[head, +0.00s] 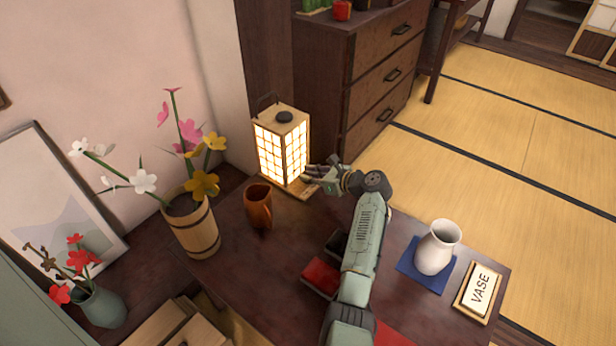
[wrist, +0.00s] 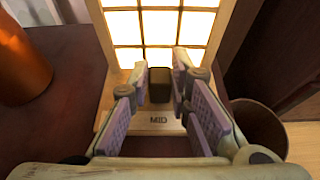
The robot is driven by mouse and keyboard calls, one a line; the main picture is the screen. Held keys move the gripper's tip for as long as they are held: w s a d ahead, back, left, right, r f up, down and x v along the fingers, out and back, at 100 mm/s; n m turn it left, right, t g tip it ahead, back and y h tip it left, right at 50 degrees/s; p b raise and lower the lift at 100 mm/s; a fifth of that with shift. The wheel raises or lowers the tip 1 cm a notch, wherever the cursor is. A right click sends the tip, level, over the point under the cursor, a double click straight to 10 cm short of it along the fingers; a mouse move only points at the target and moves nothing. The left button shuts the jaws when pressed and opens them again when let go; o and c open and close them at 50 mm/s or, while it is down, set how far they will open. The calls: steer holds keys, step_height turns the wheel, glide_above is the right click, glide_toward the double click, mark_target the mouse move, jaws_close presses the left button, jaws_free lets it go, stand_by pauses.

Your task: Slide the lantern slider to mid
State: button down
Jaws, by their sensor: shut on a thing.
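The lantern (head: 282,150) is a lit paper box in a pale wooden frame at the table's back edge. Its glowing panes (wrist: 160,28) fill the top of the wrist view. The slider's dark knob (wrist: 159,86) stands at the lantern's foot, directly behind the MID label (wrist: 158,120) on the wooden base. My gripper (head: 308,175) reaches in from the right at the base. In the wrist view its fingers are on both sides of the knob and shut on it. The rest of the slider's track is hidden.
A white vase (head: 437,248) on a blue mat and a VASE sign (head: 478,291) are at right. A dark drawer chest (head: 365,85) stands behind.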

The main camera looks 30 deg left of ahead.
steer(key=c, duration=1.5)
jaws_free()
steer(key=v, duration=1.2)
